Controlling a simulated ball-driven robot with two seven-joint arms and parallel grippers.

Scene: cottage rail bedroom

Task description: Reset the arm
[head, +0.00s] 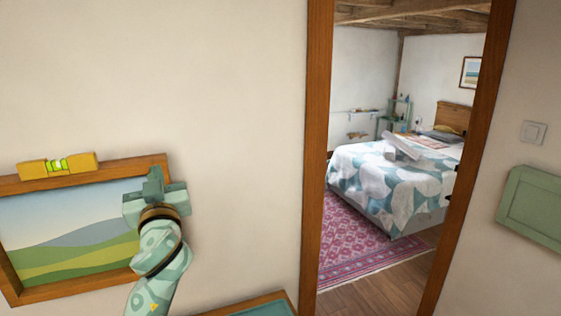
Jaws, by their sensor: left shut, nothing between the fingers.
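My left gripper (154,180) is raised in front of the right side of a framed landscape picture (70,230) on the wall. Its fingers point up and are shut with nothing between them. It covers part of the frame's right edge; I cannot tell whether it touches the frame. My left arm comes up from the bottom of the head view. My right gripper is not in view.
A yellow spirit level (57,164) lies along the picture's top edge. A wooden doorway (318,150) opens onto a room with a bed (395,185) and a pink rug (350,240). A green panel (533,207) is at the right, below a light switch (533,132).

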